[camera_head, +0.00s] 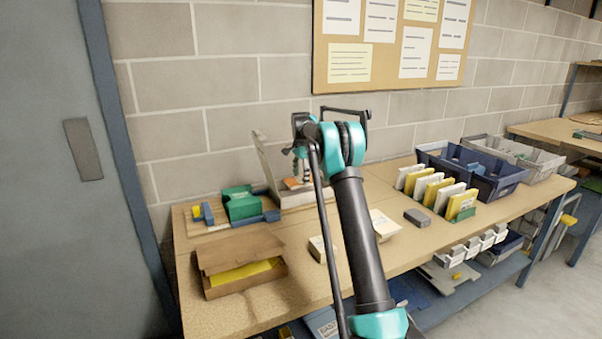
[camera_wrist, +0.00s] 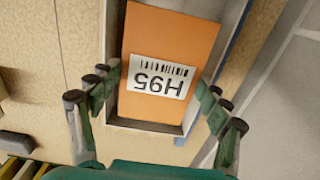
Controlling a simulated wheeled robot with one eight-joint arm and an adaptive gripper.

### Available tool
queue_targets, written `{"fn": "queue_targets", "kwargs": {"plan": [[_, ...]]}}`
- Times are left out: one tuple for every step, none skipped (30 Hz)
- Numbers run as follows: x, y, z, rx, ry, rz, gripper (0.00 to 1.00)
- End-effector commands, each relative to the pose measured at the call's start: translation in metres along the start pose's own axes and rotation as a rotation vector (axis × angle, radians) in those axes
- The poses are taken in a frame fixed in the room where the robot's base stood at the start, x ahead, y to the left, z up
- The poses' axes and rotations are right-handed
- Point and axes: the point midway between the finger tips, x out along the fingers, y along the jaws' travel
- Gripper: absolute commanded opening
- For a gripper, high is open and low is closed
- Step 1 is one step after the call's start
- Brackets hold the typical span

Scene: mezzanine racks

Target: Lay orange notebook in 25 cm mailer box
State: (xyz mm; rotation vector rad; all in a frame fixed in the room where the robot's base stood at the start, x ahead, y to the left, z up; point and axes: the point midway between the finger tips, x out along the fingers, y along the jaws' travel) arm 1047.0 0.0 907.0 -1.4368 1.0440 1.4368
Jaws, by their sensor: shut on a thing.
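The orange notebook (camera_wrist: 172,42), with a white "H95" barcode label, is between the fingers of my gripper (camera_wrist: 158,82), which is shut on its side edges. Its orange edge shows under my gripper in the head view (camera_head: 292,184). The notebook is over or within the opening of a pale open mailer box (camera_wrist: 114,28), a little askew to its walls. In the head view this box (camera_head: 304,199) stands near the wall with its lid up. Its size marking is not visible. I cannot tell whether the notebook touches the box floor.
A brown box (camera_head: 222,282) with something yellow inside stands at the front left. A green box (camera_head: 240,204) is left of the pale box. Small white boxes (camera_head: 384,222), a dark grey block (camera_head: 417,217), upright yellow and white items and blue and grey bins (camera_head: 540,162) lie to the right.

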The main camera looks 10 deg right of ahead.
Motion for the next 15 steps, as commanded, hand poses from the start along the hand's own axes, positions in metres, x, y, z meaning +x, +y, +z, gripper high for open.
{"fn": "queue_targets", "kwargs": {"plan": [[0.005, 0.000, 0.000, 0.000, 0.000, 0.000, 0.44], [0.008, 0.000, 0.000, 0.000, 0.000, 0.000, 0.44], [0.011, 0.000, 0.000, 0.000, 0.000, 0.000, 0.44], [0.014, 0.000, 0.000, 0.000, 0.000, 0.000, 0.44], [0.017, 0.000, 0.000, 0.000, 0.000, 0.000, 0.44], [0.020, 0.000, 0.000, 0.000, 0.000, 0.000, 0.44], [0.023, 0.000, 0.000, 0.000, 0.000, 0.000, 0.44], [0.026, 0.000, 0.000, 0.000, 0.000, 0.000, 0.44], [0.029, 0.000, 0.000, 0.000, 0.000, 0.000, 0.44], [0.031, 0.000, 0.000, 0.000, 0.000, 0.000, 0.44], [0.033, 0.000, 0.000, 0.000, 0.000, 0.000, 0.44], [0.036, 0.000, 0.000, 0.000, 0.000, 0.000, 0.44], [0.038, 0.000, 0.000, 0.000, 0.000, 0.000, 0.44], [0.040, 0.000, 0.000, 0.000, 0.000, 0.000, 0.44], [0.042, 0.000, 0.000, 0.000, 0.000, 0.000, 0.44]]}}
